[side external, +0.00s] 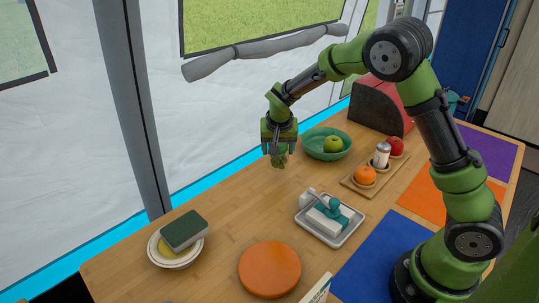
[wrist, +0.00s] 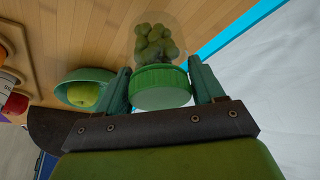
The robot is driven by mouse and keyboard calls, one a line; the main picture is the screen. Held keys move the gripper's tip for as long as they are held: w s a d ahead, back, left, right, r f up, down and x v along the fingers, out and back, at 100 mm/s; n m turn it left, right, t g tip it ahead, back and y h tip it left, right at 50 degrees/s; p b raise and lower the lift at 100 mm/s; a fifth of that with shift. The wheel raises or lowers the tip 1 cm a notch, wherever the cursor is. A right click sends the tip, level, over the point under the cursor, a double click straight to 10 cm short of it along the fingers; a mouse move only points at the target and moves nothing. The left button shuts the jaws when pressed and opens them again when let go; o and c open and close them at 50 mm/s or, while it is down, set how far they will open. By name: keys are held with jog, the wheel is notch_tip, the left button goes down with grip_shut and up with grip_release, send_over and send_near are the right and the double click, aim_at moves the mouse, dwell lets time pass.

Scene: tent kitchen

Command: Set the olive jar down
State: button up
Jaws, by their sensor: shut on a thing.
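My gripper (side external: 280,148) is shut on the olive jar (side external: 280,161), which hangs upright below it over the far part of the wooden table. In the wrist view the jar's green lid (wrist: 160,85) sits between the two fingers, and green olives (wrist: 155,43) show through the clear body. I cannot tell exactly how far the jar's base is from the tabletop.
A green bowl (side external: 315,150) with a green apple (side external: 333,144) is just right of the jar. A wooden board (side external: 352,184) holds an orange, a shaker and a red apple. A metal tray (side external: 352,232), orange disc (side external: 270,268) and plate stack (side external: 166,259) are nearer. The table between is clear.

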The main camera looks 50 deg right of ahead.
aim_at(278, 159)
jog(key=shift+f, duration=1.95)
jog(key=shift+f, duration=0.1)
jog(key=o, duration=1.2)
jog(key=shift+f, duration=0.1)
jog(key=v, duration=1.2)
jog(key=s+a+r+n+t+y, duration=0.1)
jog(key=s+a+r, duration=0.1)
jog(key=s, duration=0.5)
jog(key=s+a+r+n+t+y, duration=0.1)
jog(key=s+r, duration=0.3)
jog(key=s, duration=0.4)
jog(key=s+a+r+n+t+y, duration=0.2)
jog(key=s+a+r+n+y, duration=0.1)
jog(key=s, duration=0.4)
jog(key=shift+s+a+r, duration=0.25)
jog(key=shift+s+r, duration=0.1)
jog(key=shift+r, duration=0.1)
